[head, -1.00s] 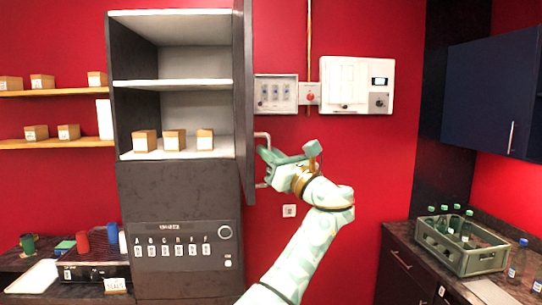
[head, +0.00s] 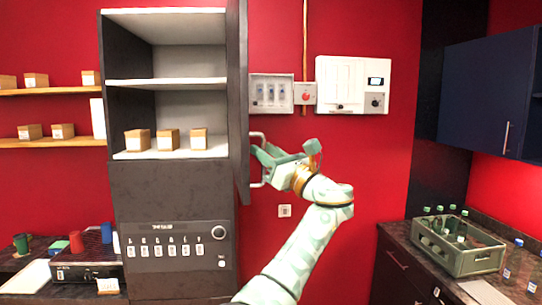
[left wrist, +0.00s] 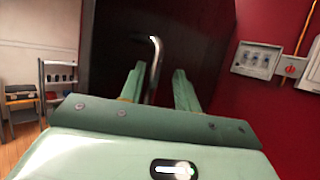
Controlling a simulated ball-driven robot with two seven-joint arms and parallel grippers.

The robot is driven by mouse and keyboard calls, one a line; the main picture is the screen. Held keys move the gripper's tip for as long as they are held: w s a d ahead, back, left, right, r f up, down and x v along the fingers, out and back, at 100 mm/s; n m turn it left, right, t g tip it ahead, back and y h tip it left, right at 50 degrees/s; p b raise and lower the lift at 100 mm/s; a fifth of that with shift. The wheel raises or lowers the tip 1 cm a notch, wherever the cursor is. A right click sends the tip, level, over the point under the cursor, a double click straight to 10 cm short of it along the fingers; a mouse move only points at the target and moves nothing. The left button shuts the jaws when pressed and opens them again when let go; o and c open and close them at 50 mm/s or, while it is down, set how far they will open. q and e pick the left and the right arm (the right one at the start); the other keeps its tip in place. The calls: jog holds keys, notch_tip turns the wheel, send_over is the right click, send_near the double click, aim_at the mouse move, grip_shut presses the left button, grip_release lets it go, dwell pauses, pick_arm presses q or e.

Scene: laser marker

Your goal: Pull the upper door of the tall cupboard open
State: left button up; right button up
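The tall dark cupboard (head: 165,195) stands left of centre in the head view. Its upper door (head: 238,70) stands wide open, seen nearly edge-on, so the shelves inside show. The metal bar handle (head: 257,135) is on the door's right-hand face. My left gripper (head: 260,165) is at this handle. In the left wrist view, the handle (left wrist: 154,60) stands between the two spread fingers of my left gripper (left wrist: 156,82), with a gap showing on the right side. The dark door face fills the background there. My right gripper is in neither view.
Small boxes (head: 168,139) stand on the cupboard's bottom shelf. Electrical boxes (head: 271,93) hang on the red wall right of the door. A bottle crate (head: 455,247) stands on the right counter. A cluttered counter (head: 30,265) is at lower left.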

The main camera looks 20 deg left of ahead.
pick_arm(q)
jog(key=b+v, duration=0.6)
jog(key=v, duration=1)
jog(key=shift+d+f, duration=0.1)
jog(key=shift+d, duration=0.05)
